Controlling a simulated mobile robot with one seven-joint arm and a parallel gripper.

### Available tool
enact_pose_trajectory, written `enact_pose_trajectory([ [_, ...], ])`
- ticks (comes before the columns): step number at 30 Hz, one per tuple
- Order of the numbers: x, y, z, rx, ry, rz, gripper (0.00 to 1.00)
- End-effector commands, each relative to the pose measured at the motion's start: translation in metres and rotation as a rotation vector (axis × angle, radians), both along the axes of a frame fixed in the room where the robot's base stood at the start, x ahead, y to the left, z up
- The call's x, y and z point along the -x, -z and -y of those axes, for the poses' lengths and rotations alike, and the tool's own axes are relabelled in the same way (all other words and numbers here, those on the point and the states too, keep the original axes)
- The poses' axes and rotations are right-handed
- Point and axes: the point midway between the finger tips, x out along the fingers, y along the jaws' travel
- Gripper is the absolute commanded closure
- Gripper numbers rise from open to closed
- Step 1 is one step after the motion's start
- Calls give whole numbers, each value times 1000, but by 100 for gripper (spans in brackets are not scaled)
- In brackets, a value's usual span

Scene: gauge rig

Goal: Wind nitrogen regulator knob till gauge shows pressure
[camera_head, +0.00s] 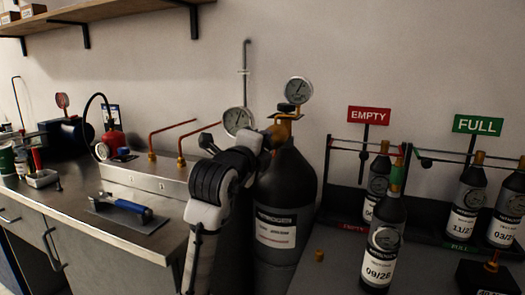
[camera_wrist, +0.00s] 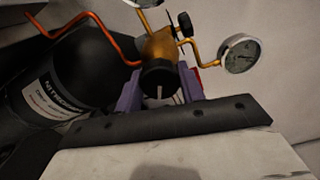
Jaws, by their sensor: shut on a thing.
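The dark nitrogen cylinder (camera_head: 287,185) stands upright beside the bench, with a white label and a brass regulator on top. One round gauge (camera_head: 299,90) sits above the regulator and another gauge (camera_head: 237,122) to its left; their needles are too small to read. In the wrist view a gauge (camera_wrist: 241,53) shows at the right, and another is cut by the top edge. The black regulator knob (camera_wrist: 158,80) has a pale line on its face, roughly upright in the picture. My gripper (camera_wrist: 160,90) is shut on the knob, its purple fingers on either side. My arm hides the knob in the head view.
A metal bench (camera_head: 125,210) with copper pipes and a blue-handled tool is at the left. At the right, several small bottles stand by a red EMPTY sign (camera_head: 369,116) and a green FULL sign (camera_head: 478,124). A shelf (camera_head: 75,18) hangs at the upper left.

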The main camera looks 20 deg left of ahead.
Motion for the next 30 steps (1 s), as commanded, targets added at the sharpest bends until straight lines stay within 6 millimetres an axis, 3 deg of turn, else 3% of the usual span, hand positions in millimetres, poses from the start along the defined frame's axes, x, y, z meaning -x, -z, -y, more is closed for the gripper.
enact_pose_trajectory([
  [18, 0, 1, 0, -45, 2, -1, 84],
  [19, 0, 1, 0, -45, 2, -1, 60],
  [23, 0, 1, 0, -45, 1, -1, 43],
  [30, 0, 0, 0, -45, 1, 0, 40],
])
